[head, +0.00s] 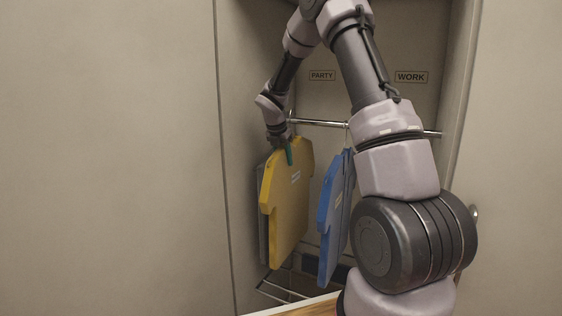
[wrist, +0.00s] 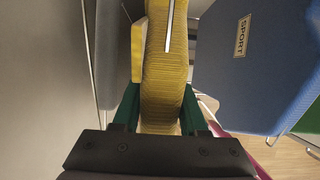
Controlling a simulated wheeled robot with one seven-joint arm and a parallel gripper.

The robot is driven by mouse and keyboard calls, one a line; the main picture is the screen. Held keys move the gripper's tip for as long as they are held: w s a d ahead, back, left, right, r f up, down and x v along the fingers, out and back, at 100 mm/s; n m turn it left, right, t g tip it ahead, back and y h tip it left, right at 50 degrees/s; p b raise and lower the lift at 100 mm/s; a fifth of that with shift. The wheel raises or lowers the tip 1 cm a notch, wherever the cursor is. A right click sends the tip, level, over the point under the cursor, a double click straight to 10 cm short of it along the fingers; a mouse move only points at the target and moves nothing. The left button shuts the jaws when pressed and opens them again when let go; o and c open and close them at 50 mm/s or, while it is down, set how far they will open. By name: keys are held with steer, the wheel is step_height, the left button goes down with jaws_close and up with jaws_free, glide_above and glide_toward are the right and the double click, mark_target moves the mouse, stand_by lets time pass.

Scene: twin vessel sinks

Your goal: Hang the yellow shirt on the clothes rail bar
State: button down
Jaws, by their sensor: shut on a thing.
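The yellow shirt (head: 288,195) is a thick, flat, shirt-shaped piece with a small pale label. It hangs upright in the left part of the open closet. My gripper (head: 287,155) is at its top edge. In the wrist view the green fingers of my gripper (wrist: 160,112) are shut on both sides of the yellow shirt (wrist: 163,75), and a thin metal strip runs along it. The clothes rail bar (head: 320,123) crosses the closet just above the shirt. I cannot tell whether the shirt's hook is on the bar, as my wrist covers that spot.
A grey shirt (head: 262,225) is close behind the yellow one on the left. Blue shirts (head: 328,225) hang to the right, past a gap; one reads SPORT (wrist: 243,36). PARTY (head: 322,75) and WORK (head: 411,77) signs are on the back wall. Closet side walls are close on the left.

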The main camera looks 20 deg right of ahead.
steer(key=shift+w+d+f, duration=0.55)
steer(key=shift+f, duration=0.15)
steer(key=shift+w+d+f, duration=0.5)
steer(key=shift+d+f, duration=0.05)
steer(key=shift+f, duration=0.15)
steer(key=shift+c, duration=1.8)
jaws_free()
